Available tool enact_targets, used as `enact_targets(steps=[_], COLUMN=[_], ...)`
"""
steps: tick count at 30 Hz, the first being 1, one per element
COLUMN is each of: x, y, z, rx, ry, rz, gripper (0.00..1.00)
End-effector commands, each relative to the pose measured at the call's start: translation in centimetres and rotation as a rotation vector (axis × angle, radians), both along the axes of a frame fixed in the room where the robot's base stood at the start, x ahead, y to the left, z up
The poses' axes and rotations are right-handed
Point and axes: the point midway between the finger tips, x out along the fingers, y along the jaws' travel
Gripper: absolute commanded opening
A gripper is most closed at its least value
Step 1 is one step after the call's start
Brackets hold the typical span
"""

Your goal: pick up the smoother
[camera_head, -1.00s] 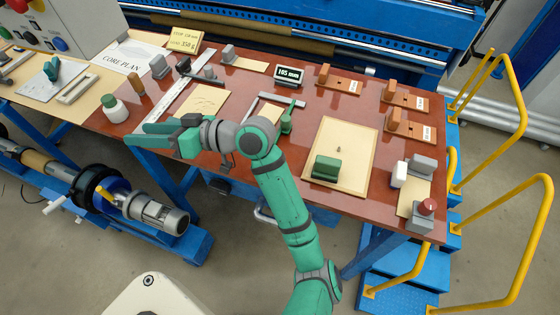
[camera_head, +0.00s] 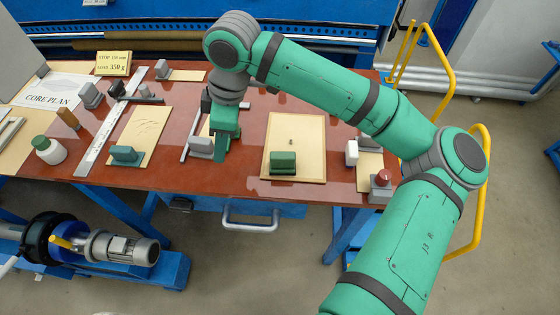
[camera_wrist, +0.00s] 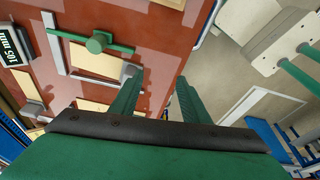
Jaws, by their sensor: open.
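I cannot tell for sure which tool is the smoother. A green block (camera_head: 282,162) stands on the front of a large tan board. A similar green block (camera_head: 126,155) stands at the front of a tan sheet on the left. The wrist view shows a long green bar with a round knob (camera_wrist: 98,42) over a tan sheet, inside a grey L-shaped square; in the head view my gripper mostly hides this spot. My gripper (camera_head: 222,152) points down over the table between the two blocks. In the wrist view its two fingers are apart with nothing between them.
A grey block (camera_head: 200,147) stands just left of my gripper. A white block (camera_head: 352,152) and a red-knobbed item (camera_head: 382,180) stand at the right end of the table. Yellow rails (camera_head: 436,60) rise beyond the right end.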

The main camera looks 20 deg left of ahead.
Motion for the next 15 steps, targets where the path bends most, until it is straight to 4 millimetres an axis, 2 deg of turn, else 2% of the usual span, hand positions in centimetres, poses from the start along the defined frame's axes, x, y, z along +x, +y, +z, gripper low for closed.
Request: enact_targets(steps=[1, 6, 10, 15], x=[1.2, 3.8, 4.8, 5.2], y=[-2.0, -7.7, -10.5, -12.1], z=[0.5, 2.1, 3.1, 3.3], rx=[-0.063, -0.242, -0.330, -0.378], ry=[-0.036, -0.106, -0.133, -0.144], rz=[-0.010, -0.036, -0.051, -0.060], gripper=[0.42, 0.42, 0.42, 0.42])
